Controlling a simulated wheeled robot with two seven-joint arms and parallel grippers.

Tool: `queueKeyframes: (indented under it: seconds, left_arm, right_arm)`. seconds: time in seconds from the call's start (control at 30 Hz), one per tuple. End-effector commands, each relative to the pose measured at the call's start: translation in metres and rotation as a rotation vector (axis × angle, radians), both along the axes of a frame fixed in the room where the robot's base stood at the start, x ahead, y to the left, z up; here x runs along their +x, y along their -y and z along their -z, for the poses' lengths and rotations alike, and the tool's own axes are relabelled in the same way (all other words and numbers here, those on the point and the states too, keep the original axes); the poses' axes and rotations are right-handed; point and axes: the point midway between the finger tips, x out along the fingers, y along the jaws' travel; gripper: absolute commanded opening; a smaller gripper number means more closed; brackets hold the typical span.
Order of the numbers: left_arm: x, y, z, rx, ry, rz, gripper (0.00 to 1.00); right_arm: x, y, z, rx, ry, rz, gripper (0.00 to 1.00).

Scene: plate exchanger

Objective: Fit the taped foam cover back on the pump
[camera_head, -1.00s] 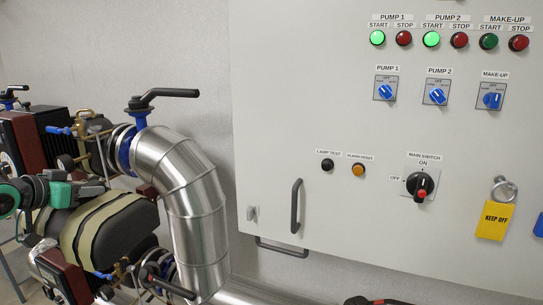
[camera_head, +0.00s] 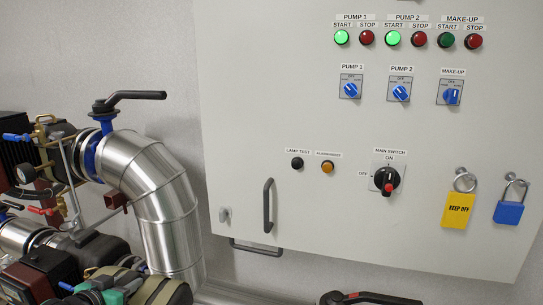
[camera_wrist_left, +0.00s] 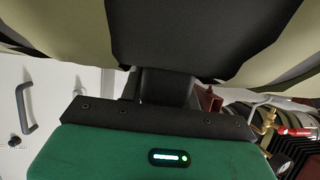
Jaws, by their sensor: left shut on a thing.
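The foam cover (camera_head: 165,292), beige with black tape bands, shows at the bottom left of the head view, partly cut off. In the left wrist view the cover (camera_wrist_left: 60,35) fills the top of the picture. My left gripper (camera_head: 124,287), with green housing, is shut on it; its dark jaws (camera_wrist_left: 167,85) meet the black band. Dark pump machinery with a red-brown box (camera_head: 40,275) is beside and beyond the cover. I cannot tell whether the cover touches it. A dark part with a red stripe (camera_head: 365,298) at the bottom edge seems to be my right gripper; its jaws are hidden.
The grey control cabinet (camera_head: 320,220), with a handle (camera_head: 268,205), fills the right. Red-handled and blue-handled valves are at the left.

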Motion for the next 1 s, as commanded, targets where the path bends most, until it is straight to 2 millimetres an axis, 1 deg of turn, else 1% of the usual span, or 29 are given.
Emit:
queueKeyframes:
  seconds: [0.03, 0.23, 0.4, 0.6, 0.77, 0.93, 0.97, 1.0]
  left_arm:
    - [-0.002, 0.012, 0.006, -0.006, 0.0, 0.0, 0.0]
    - [-0.008, 0.051, 0.025, -0.007, 0.0, -0.015, 0.0]
    - [-0.014, 0.084, 0.033, -0.008, 0.001, -0.034, 0.0]
    - [-0.022, 0.121, 0.036, -0.007, 0.002, -0.064, 0.0]
    - [-0.029, 0.148, 0.033, -0.008, 0.002, -0.092, 0.0]
    - [-0.037, 0.173, 0.025, -0.008, 0.001, -0.13, 0.0]
    - [-0.038, 0.175, 0.027, -0.005, 0.001, -0.136, 0.0]
    - [-0.037, 0.172, 0.043, 0.0, 0.0, -0.135, 0.0]
  right_arm:
    - [0.0, 0.001, 0.0, -0.001, 0.0, 0.0, 0.36]
    - [0.0, 0.001, 0.0, -0.001, 0.0, 0.0, 0.36]
    - [0.0, 0.001, 0.0, -0.001, 0.0, 0.0, 0.36]
    - [0.0, 0.0, 0.0, 0.0, 0.0, 0.001, 0.36]
    - [0.0, -0.002, 0.0, 0.002, 0.0, 0.002, 0.36]
    - [0.0, -0.004, 0.0, 0.004, 0.0, 0.002, 0.36]
    - [0.0, -0.004, 0.003, 0.004, 0.0, 0.002, 0.36]
    - [0.0, -0.005, 0.018, 0.005, 0.0, 0.002, 0.36]
